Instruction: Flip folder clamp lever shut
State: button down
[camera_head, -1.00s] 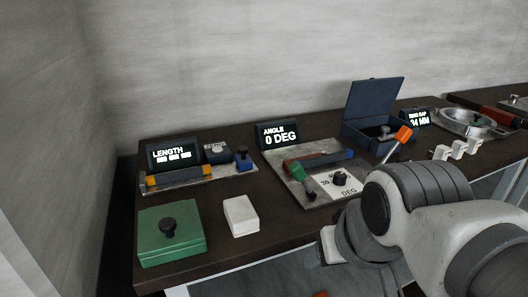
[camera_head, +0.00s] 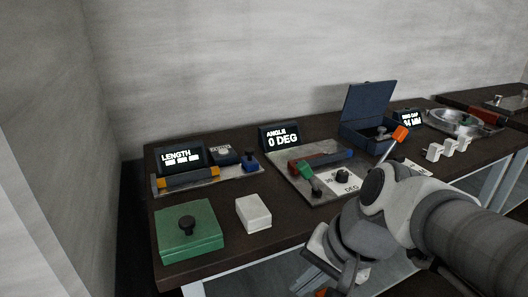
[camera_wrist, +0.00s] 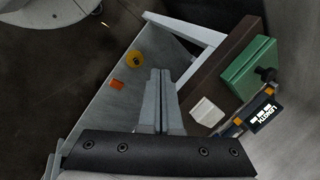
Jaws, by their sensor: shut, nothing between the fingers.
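The folder plate (camera_head: 290,165) lies mid-bench, with a red and blue bar (camera_head: 325,160) across it. A green-handled lever (camera_head: 309,175) leans on its front left part, beside a dark knob (camera_head: 373,181) on a white degree scale. An orange-tipped lever (camera_head: 393,141) stands tilted up and right at the plate's right side; its base is hidden by my arm. I cannot tell which lever is the clamp lever. My gripper (camera_wrist: 161,72) is shut and empty in the wrist view, off the bench's front edge, touching neither lever.
A green box (camera_head: 188,231) and a white block (camera_head: 253,213) sit at the front left, behind them the length station (camera_head: 187,178). An open blue box (camera_head: 366,112) stands behind the folder. White blocks (camera_head: 447,148) are to the right. A yellow disc (camera_wrist: 135,59) and orange piece (camera_wrist: 117,85) lie lower down.

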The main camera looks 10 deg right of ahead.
jog(key=w+a+m+t+y+p, duration=0.25)
jog(key=w+m+y, duration=0.55)
jog(key=m, duration=1)
jog(key=w+d+m+t+h, duration=0.2)
jog(key=w+d+m+t, duration=0.5)
jog(key=m, duration=0.9)
jog(key=w+d, duration=0.2)
jog(key=d, duration=0.2)
jog(key=shift+w+t, duration=0.15)
jog(key=shift+t, duration=0.2)
jog(key=shift+r, duration=0.1)
